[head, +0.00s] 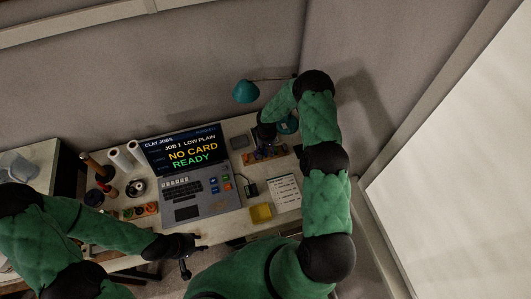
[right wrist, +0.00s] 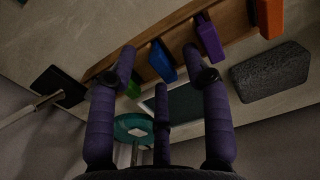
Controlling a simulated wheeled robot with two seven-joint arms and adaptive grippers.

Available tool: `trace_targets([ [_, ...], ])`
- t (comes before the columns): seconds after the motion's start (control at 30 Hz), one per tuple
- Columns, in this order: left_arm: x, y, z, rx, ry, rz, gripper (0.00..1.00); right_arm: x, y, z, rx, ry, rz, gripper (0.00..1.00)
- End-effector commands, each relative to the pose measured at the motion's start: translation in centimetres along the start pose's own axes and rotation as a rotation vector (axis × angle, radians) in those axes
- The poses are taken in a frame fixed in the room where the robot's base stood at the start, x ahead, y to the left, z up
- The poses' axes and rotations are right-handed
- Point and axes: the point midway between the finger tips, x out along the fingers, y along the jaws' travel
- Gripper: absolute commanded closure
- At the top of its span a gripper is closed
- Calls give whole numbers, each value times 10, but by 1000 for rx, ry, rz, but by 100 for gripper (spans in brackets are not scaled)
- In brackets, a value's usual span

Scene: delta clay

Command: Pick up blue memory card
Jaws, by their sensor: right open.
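The blue memory card (right wrist: 162,61) stands in a wooden rack (right wrist: 142,45) in the right wrist view, between a green card (right wrist: 131,87) and a purple card (right wrist: 208,38). An orange card (right wrist: 269,18) stands further right. My right gripper (right wrist: 162,68) is open, its purple fingers spread around the blue card's place in the picture; contact is not visible. In the head view my right gripper (head: 265,138) is over the rack (head: 267,157) at the back right, hiding part of it. My left gripper (head: 190,252) is open and empty at the desk's front edge.
A laptop (head: 200,190) reading "NO CARD READY" stands mid-desk. A dark card reader (head: 251,190), yellow block (head: 261,213) and printed sheet (head: 285,193) lie right of it. A teal lamp (head: 246,91) stands behind. A dark grey block (right wrist: 271,72) lies close beside the rack.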

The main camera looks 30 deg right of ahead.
Motion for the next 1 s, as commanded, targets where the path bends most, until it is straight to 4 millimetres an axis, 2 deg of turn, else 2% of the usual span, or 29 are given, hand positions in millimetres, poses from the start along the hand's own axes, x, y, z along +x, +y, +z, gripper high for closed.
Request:
trace_targets([
  [0.07, 0, 0, 0, 0, 0, 0, 60, 0, 0, 0, 0, 0, 0, 51],
  [0.1, 0, 0, 0, 0, 0, 0, 60, 0, 0, 0, 0, 0, 0, 62],
  [0.23, 0, 0, 0, 0, 0, 0, 60, 0, 0, 0, 0, -1, 0, 91],
  [0.77, 0, 0, 0, 0, 0, 0, 60, -3, 0, 0, 0, -1, 0, 93],
  [1.0, 2, -1, 0, 0, 0, 0, 60, -21, 0, -1, 1, 1, 1, 93],
])
